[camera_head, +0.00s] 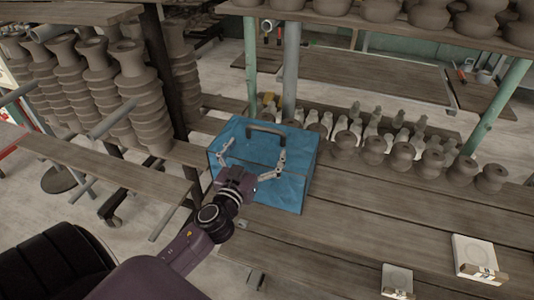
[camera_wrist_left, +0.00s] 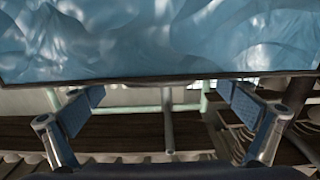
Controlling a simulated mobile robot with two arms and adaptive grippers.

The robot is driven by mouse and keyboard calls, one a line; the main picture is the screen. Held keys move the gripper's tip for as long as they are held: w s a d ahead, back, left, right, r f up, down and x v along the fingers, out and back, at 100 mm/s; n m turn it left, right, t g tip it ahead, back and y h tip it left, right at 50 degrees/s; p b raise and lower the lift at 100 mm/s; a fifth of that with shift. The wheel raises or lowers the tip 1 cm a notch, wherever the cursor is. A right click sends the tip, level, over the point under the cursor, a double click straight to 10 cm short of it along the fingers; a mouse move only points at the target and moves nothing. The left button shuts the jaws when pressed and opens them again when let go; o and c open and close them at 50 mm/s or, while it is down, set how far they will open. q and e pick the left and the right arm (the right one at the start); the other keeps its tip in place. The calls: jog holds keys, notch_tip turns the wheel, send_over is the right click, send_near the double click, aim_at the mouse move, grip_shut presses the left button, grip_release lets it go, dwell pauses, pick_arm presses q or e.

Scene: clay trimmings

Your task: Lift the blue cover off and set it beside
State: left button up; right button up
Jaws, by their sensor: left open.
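The blue cover (camera_head: 298,182) is a box-like shape with a dark handle (camera_head: 266,131) on top. It sits on the wooden plank table, and what is under it is hidden. My left gripper (camera_head: 254,149) is open in front of the cover in the head view, its fingers spread to either side below the handle. Nothing shows between its fingers. In the left wrist view, the cover's blue surface (camera_wrist_left: 160,38) fills the top, beyond the open fingers (camera_wrist_left: 163,102). Contact with the cover cannot be told. My right gripper is not in view.
Several grey-brown clay pots (camera_head: 403,160) and small pale pieces stand right of and behind the cover. Two whitish blocks (camera_head: 476,258) (camera_head: 397,281) lie at the front right. Stacked pots (camera_head: 136,95) stand at the left. The planks (camera_head: 345,220) right of the cover are clear.

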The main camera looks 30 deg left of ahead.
aim_at(266, 141)
pick_arm(q)
jog(key=shift+w+a+r, duration=0.15)
jog(key=shift+w+r, duration=0.1)
jog(key=shift+w, duration=0.35)
jog(key=p+x, duration=0.2)
jog(key=x, duration=0.2)
jog(key=shift+w+f, duration=0.1)
jog(key=shift+w, duration=0.35)
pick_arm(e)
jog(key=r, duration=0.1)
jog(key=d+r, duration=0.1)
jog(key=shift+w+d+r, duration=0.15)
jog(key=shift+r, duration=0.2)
pick_arm(q)
jog(key=c, duration=1.7)
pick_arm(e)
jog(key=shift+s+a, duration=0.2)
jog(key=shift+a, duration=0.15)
pick_arm(q)
jog(key=shift+o, duration=0.2)
